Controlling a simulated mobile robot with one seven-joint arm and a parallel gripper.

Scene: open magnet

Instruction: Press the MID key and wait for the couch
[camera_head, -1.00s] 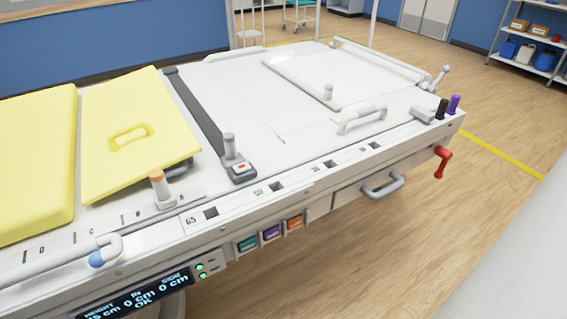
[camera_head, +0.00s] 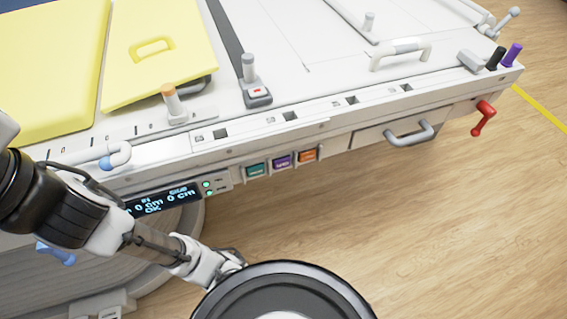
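The couch (camera_head: 290,66) is a long white table with a front rail. Three coloured keys sit side by side on its front side: teal (camera_head: 257,170), purple (camera_head: 282,161) and orange (camera_head: 308,155). Their labels are too small to read surely, so I cannot tell which is MID. Left of them is a dark display (camera_head: 168,200) reading 0 cm values and OK, its left part hidden by my arm. Two green lights glow beside it. The end of my arm, with my gripper (camera_head: 228,262), is low in front of the couch, below and apart from the keys. Its fingers cannot be made out.
Yellow pads (camera_head: 160,50) lie on the couch at left. An orange-topped peg (camera_head: 171,100), a grey lever (camera_head: 250,78), a grey drawer handle (camera_head: 410,133) and a red crank (camera_head: 484,118) stick out along the front. Open wooden floor (camera_head: 430,240) lies in front at right.

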